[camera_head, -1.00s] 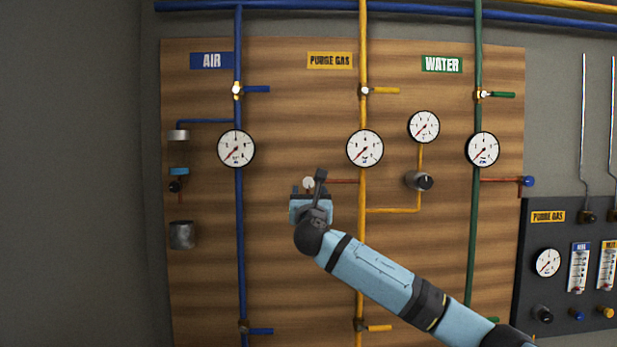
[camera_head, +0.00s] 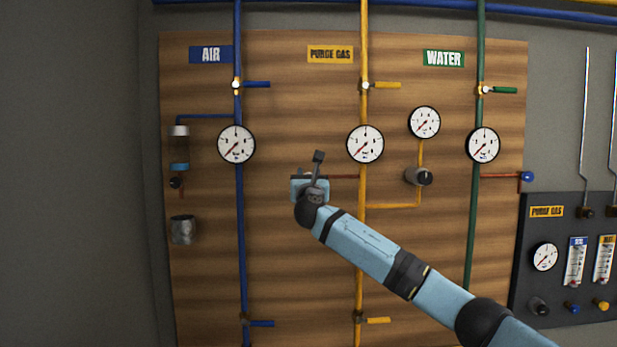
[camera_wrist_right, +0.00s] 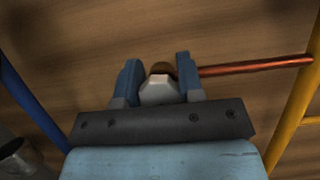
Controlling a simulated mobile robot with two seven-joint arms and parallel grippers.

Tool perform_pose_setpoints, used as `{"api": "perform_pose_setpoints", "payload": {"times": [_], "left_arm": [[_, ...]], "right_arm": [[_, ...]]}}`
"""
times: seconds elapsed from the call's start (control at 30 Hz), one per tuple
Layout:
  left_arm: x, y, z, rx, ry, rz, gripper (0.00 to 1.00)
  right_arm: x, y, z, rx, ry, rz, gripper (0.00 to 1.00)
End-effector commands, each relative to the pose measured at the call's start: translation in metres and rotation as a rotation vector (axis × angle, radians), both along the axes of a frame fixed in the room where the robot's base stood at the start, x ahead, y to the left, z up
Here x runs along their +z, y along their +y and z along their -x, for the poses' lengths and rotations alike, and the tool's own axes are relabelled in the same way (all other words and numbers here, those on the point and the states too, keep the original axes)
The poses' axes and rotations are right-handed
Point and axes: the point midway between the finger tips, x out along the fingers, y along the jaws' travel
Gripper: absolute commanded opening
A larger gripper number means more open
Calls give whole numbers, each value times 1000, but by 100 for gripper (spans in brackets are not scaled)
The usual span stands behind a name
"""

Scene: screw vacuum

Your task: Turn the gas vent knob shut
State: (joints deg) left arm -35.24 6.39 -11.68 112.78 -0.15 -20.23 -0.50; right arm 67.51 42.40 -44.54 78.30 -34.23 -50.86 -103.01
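The gas vent knob (camera_wrist_right: 160,91) is a pale grey-white knob with a brown part behind it, at the end of a copper-red pipe (camera_wrist_right: 255,67). In the wrist view it sits between the two blue fingers of my right gripper (camera_wrist_right: 157,72), with little or no gap at its sides. I cannot tell whether the fingers press on it. In the head view my right gripper (camera_head: 302,175) is at the left end of the red pipe (camera_head: 338,177) and hides the knob. My left gripper is in neither view.
The yellow purge gas pipe (camera_head: 361,245) runs vertically right of my gripper, the blue air pipe (camera_head: 241,245) left of it. A purge gas gauge (camera_head: 365,144) is above right and a black knob (camera_head: 419,176) further right. The wooden panel (camera_head: 295,270) is bare below the gripper.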

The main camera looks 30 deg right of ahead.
Motion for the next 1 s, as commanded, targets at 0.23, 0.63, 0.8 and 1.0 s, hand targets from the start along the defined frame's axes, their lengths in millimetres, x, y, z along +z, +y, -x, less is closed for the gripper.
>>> {"api": "perform_pose_setpoints", "payload": {"times": [0.23, 0.63, 0.8, 1.0], "left_arm": [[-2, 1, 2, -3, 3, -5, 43], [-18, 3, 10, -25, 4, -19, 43], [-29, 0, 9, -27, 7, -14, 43], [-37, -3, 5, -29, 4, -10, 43]], "right_arm": [[-1, 0, 0, 0, -4, -7, 11], [-3, 0, 0, 2, -107, -174, 11], [-4, 0, 1, 1, -187, -306, 11], [-3, -1, 1, 1, -287, -470, 11]]}}
